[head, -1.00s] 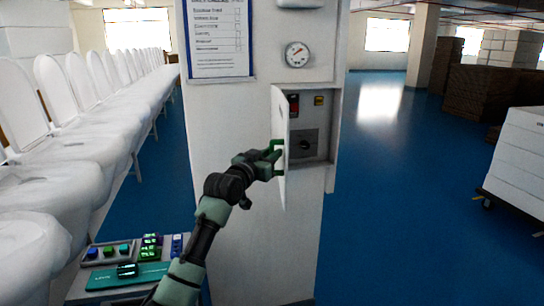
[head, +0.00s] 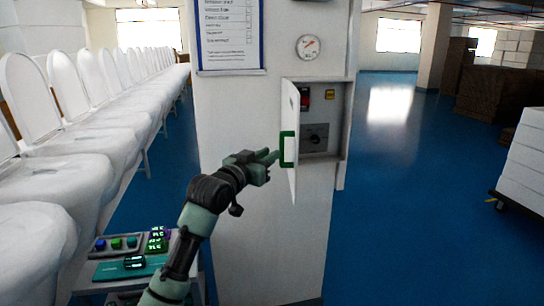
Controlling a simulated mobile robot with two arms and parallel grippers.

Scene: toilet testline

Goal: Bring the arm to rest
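My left gripper (head: 273,157) is just left of the green handle (head: 287,149) on the open cabinet door (head: 292,180). It looks apart from the handle, with a small gap. The fingers are small and dark, and I cannot tell how far they are spread. The door stands swung out from the wall cabinet (head: 320,118), with its inside in view: a red part, a yellow label and a grey panel with a dark knob. My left arm (head: 195,220) reaches up from the bottom of the view. My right gripper is not in view.
A row of white toilets (head: 60,190) lines the left. A small bench with buttons and displays (head: 128,262) stands low beside my arm. A gauge (head: 308,47) and a notice board (head: 229,35) are on the pillar. A loaded cart (head: 520,170) is at the right; blue floor between is clear.

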